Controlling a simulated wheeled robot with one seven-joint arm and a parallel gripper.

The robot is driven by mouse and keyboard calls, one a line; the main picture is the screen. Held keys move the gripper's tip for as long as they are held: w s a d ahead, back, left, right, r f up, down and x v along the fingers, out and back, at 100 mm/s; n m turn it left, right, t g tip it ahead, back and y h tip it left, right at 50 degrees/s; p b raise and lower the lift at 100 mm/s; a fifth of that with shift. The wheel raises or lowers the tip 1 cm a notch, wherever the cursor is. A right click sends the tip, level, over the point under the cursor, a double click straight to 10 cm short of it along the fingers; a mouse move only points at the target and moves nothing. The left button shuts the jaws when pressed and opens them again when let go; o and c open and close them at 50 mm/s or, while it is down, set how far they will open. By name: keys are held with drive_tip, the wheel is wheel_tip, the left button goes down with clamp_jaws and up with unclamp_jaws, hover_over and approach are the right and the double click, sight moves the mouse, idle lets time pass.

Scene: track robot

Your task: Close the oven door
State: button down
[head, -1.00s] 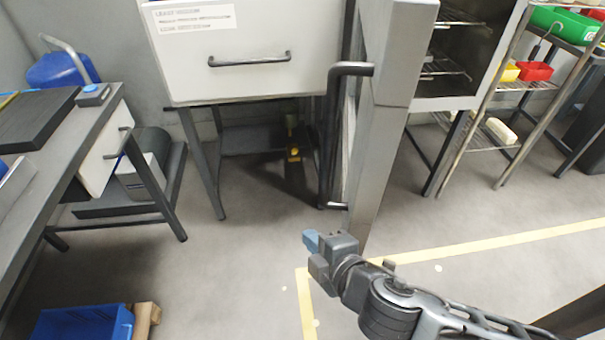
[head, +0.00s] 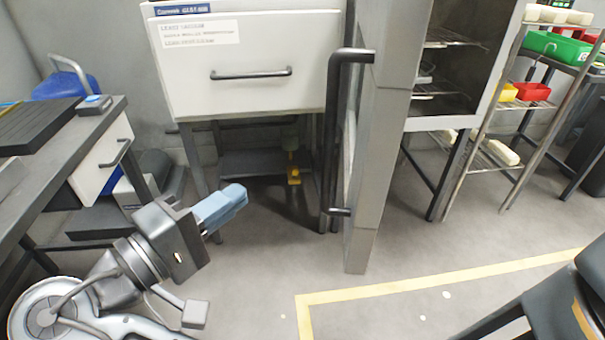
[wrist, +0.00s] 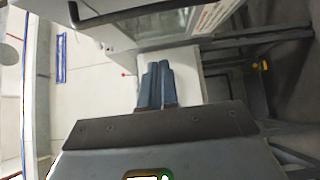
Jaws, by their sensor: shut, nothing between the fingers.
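The oven door (head: 380,150) stands wide open in the head view, a grey panel seen nearly edge-on. Its long black vertical handle (head: 335,140) is on its left face. The oven's dark interior (head: 447,65) with wire racks shows to the right of the door. My gripper (head: 236,198) is left of the door and handle, apart from both, with its blue fingers shut and empty and pointing right. The blue fingers also show in the wrist view (wrist: 158,85). I cannot clearly make out the oven door there.
A white drawer cabinet (head: 240,100) with a black handle stands behind and above my gripper. A dark workbench (head: 50,135) is at the left. A wire shelf with red (head: 530,91) and green bins (head: 555,46) is at the right.

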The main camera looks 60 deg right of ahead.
drive_tip(key=s+d+p, duration=0.4)
drive_tip(key=s+d, duration=0.1)
drive_tip(key=d, duration=0.6)
drive_tip(key=shift+d, duration=0.4)
drive_tip(key=shift+r, duration=0.1)
drive_tip(key=shift+s, duration=0.15)
